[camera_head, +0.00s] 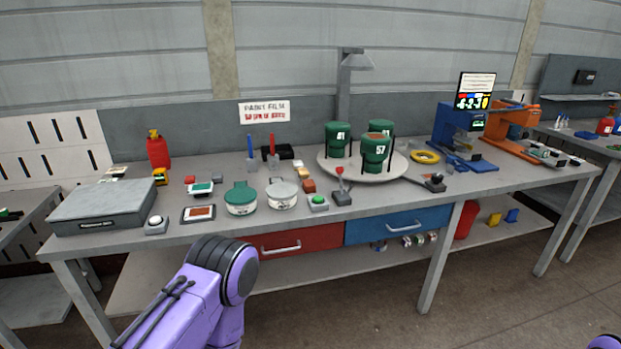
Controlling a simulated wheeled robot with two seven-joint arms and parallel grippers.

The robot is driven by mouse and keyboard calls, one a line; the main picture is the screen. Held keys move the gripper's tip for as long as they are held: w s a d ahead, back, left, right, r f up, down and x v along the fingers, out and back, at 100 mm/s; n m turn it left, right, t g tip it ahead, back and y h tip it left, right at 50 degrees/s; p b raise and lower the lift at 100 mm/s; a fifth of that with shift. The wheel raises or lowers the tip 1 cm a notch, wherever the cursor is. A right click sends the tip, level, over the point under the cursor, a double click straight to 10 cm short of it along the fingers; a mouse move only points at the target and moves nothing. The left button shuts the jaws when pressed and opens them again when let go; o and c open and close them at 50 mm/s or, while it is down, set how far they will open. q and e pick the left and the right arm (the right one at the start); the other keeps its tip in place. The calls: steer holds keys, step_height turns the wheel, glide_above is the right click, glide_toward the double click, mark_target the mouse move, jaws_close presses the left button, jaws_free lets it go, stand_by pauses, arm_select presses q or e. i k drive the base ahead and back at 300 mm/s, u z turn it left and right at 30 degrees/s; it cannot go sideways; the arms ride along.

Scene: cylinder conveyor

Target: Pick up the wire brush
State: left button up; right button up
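I cannot make out a wire brush for certain. A small dark object with a thin handle (432,183) lies near the front edge of the workbench (400,204), right of the round plate; I cannot tell if it is the brush. My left arm reaches up from the bottom, purple with a dark joint, in front of the bench. Its gripper is not in view. Only a bit of purple, likely my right arm, shows at the bottom right corner. Its gripper is not in view either.
The round plate (331,168) carries green numbered canisters (375,154). A grey box (103,206) stands at the left end. Blue (452,125) and orange (505,130) machines stand right.

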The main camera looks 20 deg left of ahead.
mark_target(304, 173)
steer(key=z, duration=0.65)
steer(key=i, duration=1.45)
steer(key=u, duration=0.4)
